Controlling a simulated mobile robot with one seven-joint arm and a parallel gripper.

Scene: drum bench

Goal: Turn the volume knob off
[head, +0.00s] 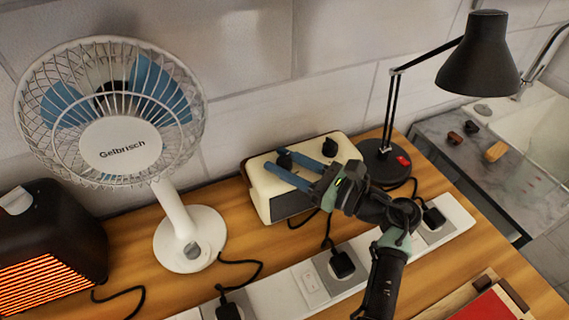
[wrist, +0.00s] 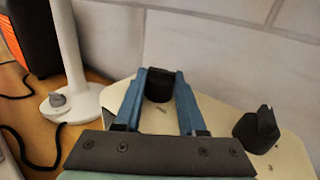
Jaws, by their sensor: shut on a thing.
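A cream box with a dark front (head: 259,190) stands on the wooden bench and has two black knobs on its top. My gripper (head: 277,160) reaches over the box from the right, its two blue fingers shut on the left knob (head: 284,160). In the wrist view that knob (wrist: 158,84) sits between the fingertips, one finger on each side. The right knob (head: 330,148) is free and also shows in the wrist view (wrist: 257,128). I cannot read any markings by the knobs.
A white fan (head: 183,228) and a dark heater with orange bars (head: 50,245) stand on the left. A black desk lamp (head: 383,163) stands close behind the box on the right. A white power strip (head: 312,285) with black plugs and cables runs along the front.

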